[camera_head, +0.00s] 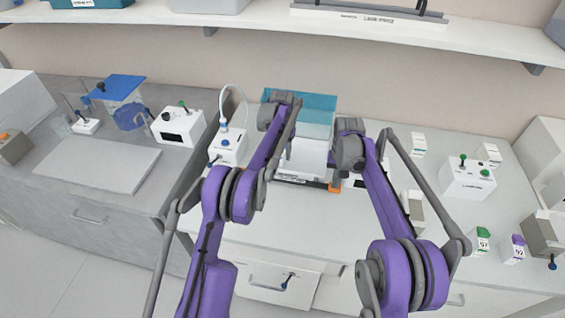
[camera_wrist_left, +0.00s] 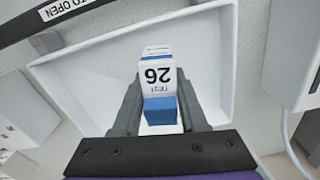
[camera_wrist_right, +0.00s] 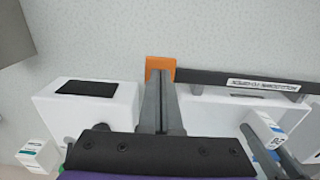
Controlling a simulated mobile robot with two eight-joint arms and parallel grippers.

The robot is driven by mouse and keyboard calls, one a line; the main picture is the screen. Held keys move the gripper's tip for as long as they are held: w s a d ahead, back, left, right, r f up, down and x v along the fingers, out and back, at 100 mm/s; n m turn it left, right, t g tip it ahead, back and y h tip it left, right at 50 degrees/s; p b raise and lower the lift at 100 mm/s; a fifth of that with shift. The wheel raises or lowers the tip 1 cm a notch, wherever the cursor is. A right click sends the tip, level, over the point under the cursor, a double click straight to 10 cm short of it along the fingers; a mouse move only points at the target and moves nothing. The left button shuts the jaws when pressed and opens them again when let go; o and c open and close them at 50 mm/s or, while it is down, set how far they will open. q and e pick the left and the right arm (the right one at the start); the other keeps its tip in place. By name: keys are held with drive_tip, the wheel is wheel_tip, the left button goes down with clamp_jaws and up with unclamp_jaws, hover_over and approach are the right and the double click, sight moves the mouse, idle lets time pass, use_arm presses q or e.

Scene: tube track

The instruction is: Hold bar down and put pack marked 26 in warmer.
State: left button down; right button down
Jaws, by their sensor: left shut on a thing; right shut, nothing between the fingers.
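The pack marked 26 (camera_wrist_left: 157,72) is white and blue. My left gripper (camera_wrist_left: 160,98) is shut on it, over the open white bin of the warmer (camera_wrist_left: 75,85). The pack also shows at the right edge of the right wrist view (camera_wrist_right: 262,128). The dark bar (camera_wrist_right: 225,77) with a white label and an orange end (camera_wrist_right: 159,63) runs along the warmer's front edge. My right gripper (camera_wrist_right: 161,82) is shut and empty, with its fingertips at the orange end; I cannot tell how hard they press. The warmer's teal lid (camera_head: 318,108) stands raised in the head view.
A white box with a dark panel (camera_wrist_right: 88,88) stands beside the bar. Packs marked green (camera_head: 482,240) and purple (camera_head: 514,250) stand at the right front of the bench. A white device with a cable (camera_head: 228,146) stands left of the warmer. A shelf (camera_head: 400,30) hangs above.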

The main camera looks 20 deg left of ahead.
use_arm(q)
drive_tip(key=shift+f, duration=0.3)
drive_tip(key=shift+c, duration=1.8)
unclamp_jaws()
drive_tip(key=shift+r, duration=0.1)
drive_tip(key=r, duration=0.7)
drive_tip(key=shift+s+r, duration=0.2)
drive_tip(key=shift+s, duration=0.1)
drive_tip(key=s+d+r, duration=0.2)
drive_tip(key=s, duration=0.7)
drive_tip(key=s+d+r, duration=0.2)
drive_tip(key=s+r, duration=0.1)
drive_tip(key=s, duration=0.6)
drive_tip(key=shift+d, duration=0.2)
